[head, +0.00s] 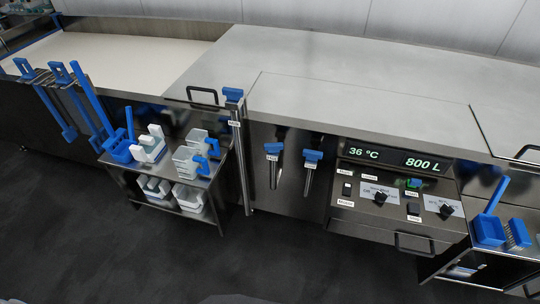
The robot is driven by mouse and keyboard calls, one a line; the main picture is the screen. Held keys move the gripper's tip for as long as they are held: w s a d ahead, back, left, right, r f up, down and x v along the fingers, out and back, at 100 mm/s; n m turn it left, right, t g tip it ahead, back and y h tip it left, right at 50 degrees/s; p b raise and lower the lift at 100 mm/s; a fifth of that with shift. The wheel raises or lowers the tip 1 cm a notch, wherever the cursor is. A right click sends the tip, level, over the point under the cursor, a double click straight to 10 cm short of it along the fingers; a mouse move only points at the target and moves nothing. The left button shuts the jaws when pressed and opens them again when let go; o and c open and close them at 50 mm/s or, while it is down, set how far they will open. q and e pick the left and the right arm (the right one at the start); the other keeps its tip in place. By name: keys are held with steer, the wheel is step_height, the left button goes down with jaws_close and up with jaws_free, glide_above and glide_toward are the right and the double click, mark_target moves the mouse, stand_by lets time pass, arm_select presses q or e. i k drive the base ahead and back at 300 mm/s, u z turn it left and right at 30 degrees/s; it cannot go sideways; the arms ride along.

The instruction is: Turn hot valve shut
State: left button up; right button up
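Two blue-handled valves are mounted on the steel front below the counter: a left one (273,149) and a right one (312,156). Each blue T-shaped handle sits on top of a short vertical metal pipe with a small white label. A third blue handle (233,94) tops a taller vertical pipe further left, also with a label. The labels are too small to read, so I cannot tell which valve is the hot one. All three handles look crosswise to their pipes. Neither of my grippers shows in the head view.
A control panel (380,196) with knobs and a display (395,158) reading 36 °C and 800 L is right of the valves. A steel cart (222,190) with white and blue containers stands left; another cart (462,262) stands right. Dark floor (290,265) in front is clear.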

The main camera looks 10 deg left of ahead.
mark_target(272, 147)
steer(key=k, duration=0.9)
steer(key=z, duration=0.8)
steer(key=i, duration=1.9)
steer(key=u, duration=0.65)
